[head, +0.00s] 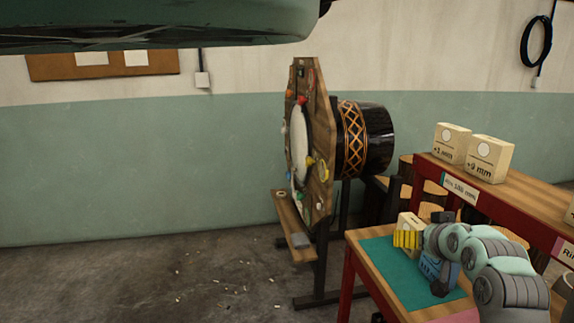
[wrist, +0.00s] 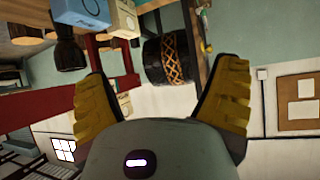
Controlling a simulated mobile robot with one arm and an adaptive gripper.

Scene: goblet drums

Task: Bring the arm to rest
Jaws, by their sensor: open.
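My arm reaches in from the lower right in the head view, its pale green links bent over the near table. My gripper (head: 408,239) has yellow finger pads and hangs above the teal mat (head: 385,262), in front of a cream block. In the wrist view my gripper (wrist: 165,75) shows its two yellow fingers spread wide, with nothing held between them. The black goblet drum (wrist: 167,60) with its orange lattice band appears beyond the fingers, apart from them. The drum (head: 372,140) also shows in the head view, behind an upright wooden board (head: 318,145).
A blue box (head: 430,267) stands on the near table beside my arm, partly hidden. Two cream blocks (head: 451,143) (head: 490,158) stand on the red-edged shelf (head: 530,200) behind. The floor (head: 140,275) at left is open, with small scattered bits.

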